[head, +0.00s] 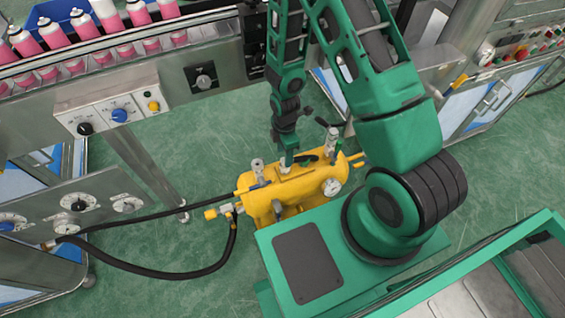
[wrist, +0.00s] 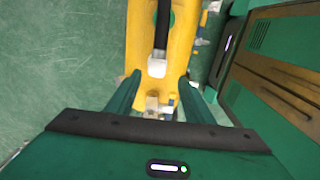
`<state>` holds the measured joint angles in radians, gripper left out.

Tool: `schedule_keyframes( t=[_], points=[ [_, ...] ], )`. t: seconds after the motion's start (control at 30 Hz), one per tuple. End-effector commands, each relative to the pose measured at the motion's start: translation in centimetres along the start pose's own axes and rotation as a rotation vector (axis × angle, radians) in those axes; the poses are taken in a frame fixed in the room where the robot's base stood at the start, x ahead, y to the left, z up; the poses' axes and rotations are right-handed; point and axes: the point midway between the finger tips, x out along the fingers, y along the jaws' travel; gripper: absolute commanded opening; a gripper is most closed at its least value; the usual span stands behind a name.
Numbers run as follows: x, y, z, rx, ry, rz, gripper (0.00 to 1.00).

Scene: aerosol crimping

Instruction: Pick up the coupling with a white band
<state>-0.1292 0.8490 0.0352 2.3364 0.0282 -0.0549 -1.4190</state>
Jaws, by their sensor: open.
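A yellow tank (head: 298,186) with several fittings stands on the floor, and my gripper (head: 287,158) points down just above its top. In the wrist view, a black part with a pale white end (wrist: 157,67) lies over the yellow tank (wrist: 137,40), between and slightly beyond the fingertips of my gripper (wrist: 159,77). The white end may be the coupling's white band; I cannot tell for sure. The fingers are apart, with nothing held between them. In the head view the fingers partly hide the tank's top.
A grey fitting (head: 257,168) and a valve fitting (head: 332,138) rise from the tank on either side of my gripper. A gauge (head: 332,187) sits on its front. A black hose (head: 150,272) runs left to a dial panel (head: 78,204). Pink cans (head: 55,35) stand on a conveyor behind.

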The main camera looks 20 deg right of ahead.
Motion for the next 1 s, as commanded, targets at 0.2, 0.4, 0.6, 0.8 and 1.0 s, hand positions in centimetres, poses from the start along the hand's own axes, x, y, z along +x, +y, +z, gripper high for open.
schedule_keyframes(
  t=[0.2, 0.4, 0.6, 0.8, 1.0],
  points=[
    [1.0, 0.1, 0.3, 0.004, 0.000, 0.001, 0.48],
    [3.4, 0.7, 0.8, 0.006, 0.000, -0.001, 0.48],
    [5.3, 0.8, 0.8, 0.004, 0.000, 0.000, 0.48],
    [5.7, 0.8, 0.7, 0.004, 0.000, 0.002, 0.48],
    [5.7, 0.8, 0.7, 0.004, 0.000, 0.001, 0.31]
  ],
)
